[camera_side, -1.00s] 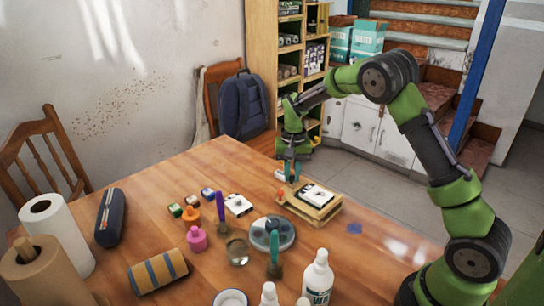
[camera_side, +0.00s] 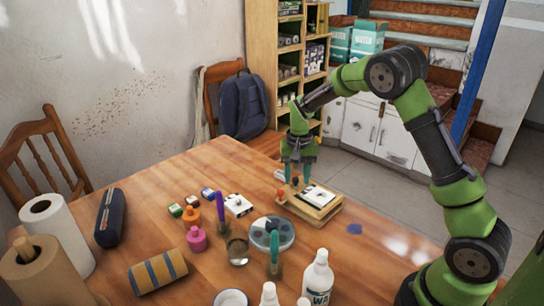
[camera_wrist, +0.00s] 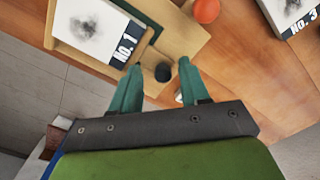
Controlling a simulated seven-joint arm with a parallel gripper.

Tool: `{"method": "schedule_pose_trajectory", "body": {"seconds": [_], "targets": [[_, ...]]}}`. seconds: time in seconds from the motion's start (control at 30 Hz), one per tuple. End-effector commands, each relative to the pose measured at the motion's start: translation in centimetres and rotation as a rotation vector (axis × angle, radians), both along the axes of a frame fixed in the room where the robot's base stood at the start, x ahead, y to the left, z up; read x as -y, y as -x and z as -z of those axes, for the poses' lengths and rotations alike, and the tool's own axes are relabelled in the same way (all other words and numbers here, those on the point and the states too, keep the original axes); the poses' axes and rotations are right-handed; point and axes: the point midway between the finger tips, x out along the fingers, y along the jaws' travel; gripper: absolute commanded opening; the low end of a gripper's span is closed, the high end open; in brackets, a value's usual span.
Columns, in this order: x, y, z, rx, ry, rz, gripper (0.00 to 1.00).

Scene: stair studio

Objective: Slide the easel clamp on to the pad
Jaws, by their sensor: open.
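The wooden easel (camera_side: 327,209) lies on the table with a white pad (camera_side: 319,194) on it. In the wrist view the pad (camera_wrist: 88,22) reads "No. 1" and has a grey smudge drawing. A dark round knob (camera_wrist: 162,72) stands on the wood beside the pad and seems to belong to the clamp; a dark green strip (camera_wrist: 150,38) runs by the pad's edge. My gripper (camera_side: 299,180) is over the easel's left end. In the wrist view its teal fingers (camera_wrist: 158,66) are open, one on each side of the knob, with visible gaps. Contact cannot be told.
Another card (camera_side: 238,205), paint pots, a round palette (camera_side: 283,232), a glass (camera_side: 237,251) and bottles (camera_side: 318,278) stand left and in front. The table right of the easel is mostly clear.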

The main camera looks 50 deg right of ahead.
Motion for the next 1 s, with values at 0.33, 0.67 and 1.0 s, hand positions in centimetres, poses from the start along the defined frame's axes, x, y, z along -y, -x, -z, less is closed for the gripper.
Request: {"method": "schedule_pose_trajectory", "body": {"seconds": [0.33,0.67,1.0], "targets": [[0.0,-0.2,-4.0,0.009,0.002,-0.001,0.45],[0.0,-0.1,-12.1,0.006,0.001,0.001,0.45],[0.0,0.0,-16.6,0.0,0.0,0.001,0.45]]}}
